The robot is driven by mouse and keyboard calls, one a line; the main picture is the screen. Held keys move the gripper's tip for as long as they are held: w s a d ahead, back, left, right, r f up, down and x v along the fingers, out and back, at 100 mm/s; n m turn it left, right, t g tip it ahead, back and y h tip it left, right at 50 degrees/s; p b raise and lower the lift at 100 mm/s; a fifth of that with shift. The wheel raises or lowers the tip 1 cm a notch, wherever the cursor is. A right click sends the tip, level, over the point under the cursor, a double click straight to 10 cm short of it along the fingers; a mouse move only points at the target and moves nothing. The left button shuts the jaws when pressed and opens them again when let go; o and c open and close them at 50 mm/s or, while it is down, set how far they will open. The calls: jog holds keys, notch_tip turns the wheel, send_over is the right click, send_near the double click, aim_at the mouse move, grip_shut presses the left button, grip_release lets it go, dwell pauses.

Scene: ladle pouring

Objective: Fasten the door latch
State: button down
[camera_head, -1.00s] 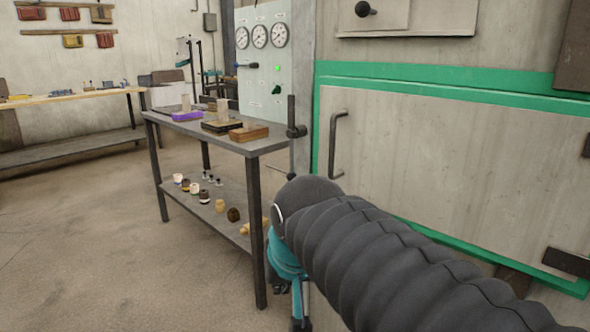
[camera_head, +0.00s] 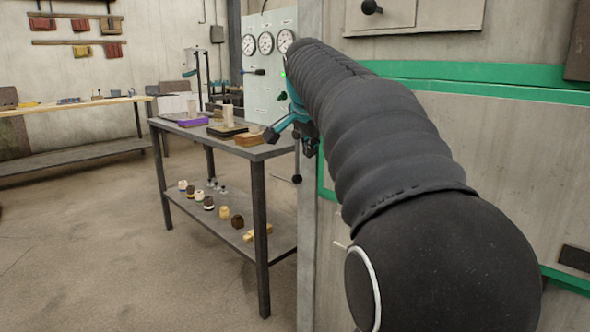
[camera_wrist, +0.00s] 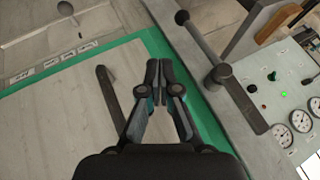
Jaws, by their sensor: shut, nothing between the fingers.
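The large grey door panel (camera_head: 510,160) with its green frame (camera_head: 480,82) fills the right of the head view. My arm covers its handle and most of the latch area there. In the wrist view the door (camera_wrist: 50,130) lies at left, with its dark bar handle (camera_wrist: 109,98) left of my gripper. My gripper (camera_wrist: 159,66) is shut and empty over the green frame, between handle and latch, apparently touching neither.
A grey two-level workbench (camera_head: 250,150) with boxes and small parts stands left of the door. A gauge panel (camera_wrist: 285,95) with a green light is beside the latch. A cabinet with a round knob (camera_head: 371,7) is above. Floor (camera_head: 90,240) at left is clear.

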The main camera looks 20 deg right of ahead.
aim_at(297, 141)
jog(key=w+d+f, duration=0.2)
jog(key=w+f, duration=0.6)
jog(key=w, duration=0.1)
jog(key=shift+d, duration=0.15)
dwell(0.4)
jog(key=shift+w, duration=0.1)
